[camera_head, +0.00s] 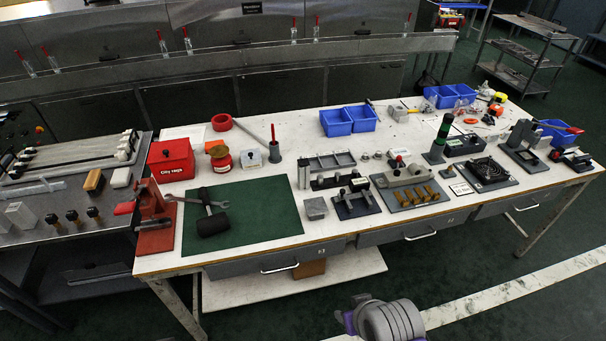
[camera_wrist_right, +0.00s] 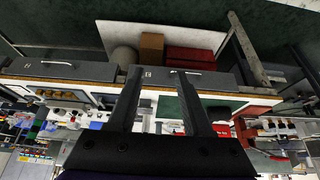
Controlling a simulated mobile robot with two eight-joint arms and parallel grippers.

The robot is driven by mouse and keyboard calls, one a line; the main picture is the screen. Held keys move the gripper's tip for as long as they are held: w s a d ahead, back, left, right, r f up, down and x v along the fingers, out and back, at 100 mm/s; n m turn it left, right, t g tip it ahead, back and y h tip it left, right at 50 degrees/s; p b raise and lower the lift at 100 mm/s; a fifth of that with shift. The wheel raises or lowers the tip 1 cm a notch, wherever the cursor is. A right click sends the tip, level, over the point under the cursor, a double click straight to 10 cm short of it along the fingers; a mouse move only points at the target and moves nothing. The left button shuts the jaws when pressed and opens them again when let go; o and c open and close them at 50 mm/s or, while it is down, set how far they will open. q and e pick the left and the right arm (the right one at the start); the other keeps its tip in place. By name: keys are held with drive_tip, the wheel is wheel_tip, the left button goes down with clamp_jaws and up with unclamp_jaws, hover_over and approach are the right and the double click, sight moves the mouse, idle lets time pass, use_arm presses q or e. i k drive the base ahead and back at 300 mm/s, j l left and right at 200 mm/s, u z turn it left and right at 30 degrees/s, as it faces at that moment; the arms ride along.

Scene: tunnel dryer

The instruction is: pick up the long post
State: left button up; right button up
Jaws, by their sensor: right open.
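I cannot tell for certain which thing is the long post. In the head view, a thin red-tipped upright (camera_head: 273,133) stands in a grey base on the bench. A black and green upright column (camera_head: 441,136) stands further right. Several short brown cylinders (camera_head: 414,195) lie in a grey fixture (camera_head: 398,180) between them, nearer the front. My right gripper (camera_wrist_right: 158,72) shows in the right wrist view with its two dark fingers apart and nothing between them. It is away from the bench front, which looks upside down there. My left gripper is not in view.
The white bench (camera_head: 240,263) holds a green mat (camera_head: 265,210) with a hammer (camera_head: 212,224) and a wrench, a red box (camera_head: 171,160), blue bins (camera_head: 348,121) and several fixtures. Drawers with handles (camera_head: 280,267) line its front. Floor in front is open. A grey part of my arm shows at the bottom.

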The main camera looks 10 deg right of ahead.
sight(303, 172)
drive_tip(key=i+l+u, duration=0.15)
drive_tip(key=l+u, duration=0.2)
drive_tip(key=i+l+u, duration=0.15)
drive_tip(key=l+u, duration=0.55)
drive_tip(key=l, duration=0.15)
